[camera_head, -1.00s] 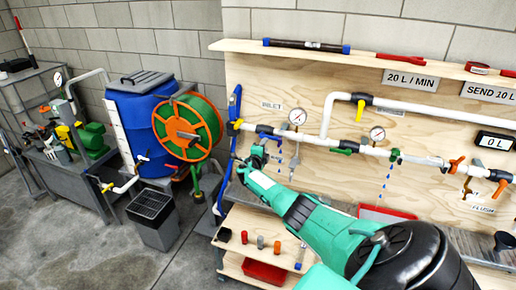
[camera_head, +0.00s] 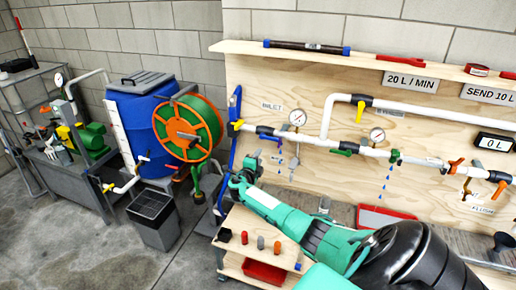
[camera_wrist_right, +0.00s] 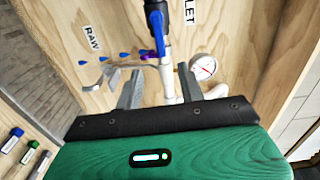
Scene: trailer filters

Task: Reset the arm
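My right arm reaches in from the lower right of the head view. Its teal gripper (camera_head: 250,168) is in front of the plywood panel (camera_head: 300,178), just below the left end of the white pipe run. In the right wrist view the two grey fingers (camera_wrist_right: 159,80) are apart, with no object held between them. A white pipe (camera_wrist_right: 167,70) with a blue-handled valve (camera_wrist_right: 157,30) shows beyond the gap. I cannot tell the exact distance to them. My left gripper is not in view.
A round gauge (camera_head: 298,117) and a yellow-handled valve (camera_head: 360,110) sit on the pipework. A low wooden shelf (camera_head: 262,228) with several small fittings and a red bin (camera_head: 264,271) are below my arm. A blue barrel (camera_head: 135,130) and hose reel (camera_head: 187,133) stand left. Concrete floor there is partly open.

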